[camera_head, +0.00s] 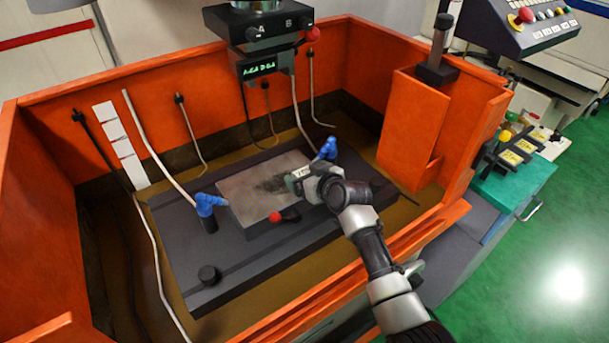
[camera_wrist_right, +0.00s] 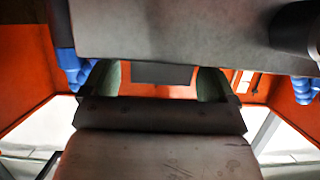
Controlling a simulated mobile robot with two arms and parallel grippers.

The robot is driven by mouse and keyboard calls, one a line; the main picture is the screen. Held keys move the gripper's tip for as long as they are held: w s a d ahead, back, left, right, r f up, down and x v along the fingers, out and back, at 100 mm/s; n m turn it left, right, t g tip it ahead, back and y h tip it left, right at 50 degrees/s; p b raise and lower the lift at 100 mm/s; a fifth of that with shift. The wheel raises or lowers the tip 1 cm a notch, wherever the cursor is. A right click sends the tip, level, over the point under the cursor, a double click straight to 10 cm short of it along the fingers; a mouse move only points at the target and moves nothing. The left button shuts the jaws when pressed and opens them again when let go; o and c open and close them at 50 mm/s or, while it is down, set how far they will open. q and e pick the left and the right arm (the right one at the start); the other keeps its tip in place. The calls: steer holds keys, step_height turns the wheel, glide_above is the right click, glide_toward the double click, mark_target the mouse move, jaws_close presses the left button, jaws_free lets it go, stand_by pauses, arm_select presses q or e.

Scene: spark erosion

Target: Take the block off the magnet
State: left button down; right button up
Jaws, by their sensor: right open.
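The magnet (camera_head: 245,205) is a flat grey rectangular plate on the dark machine table, with a dark patch on its top. A red-knobbed lever (camera_head: 276,217) sits at its front edge. My right gripper (camera_head: 296,181) is over the plate's right part and hides what is beneath it in the head view. In the right wrist view, the fingers of my right gripper (camera_wrist_right: 158,83) are apart. My left gripper is not in view.
Orange tank walls (camera_head: 150,85) enclose the table (camera_head: 185,255). Blue nozzles stand left (camera_head: 207,210) and behind the plate (camera_head: 328,148). The machine head (camera_head: 258,30) hangs above the back. The plate's left half is clear.

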steer(key=c, duration=0.6)
steer(key=shift+r, duration=0.1)
steer(key=c, duration=0.7)
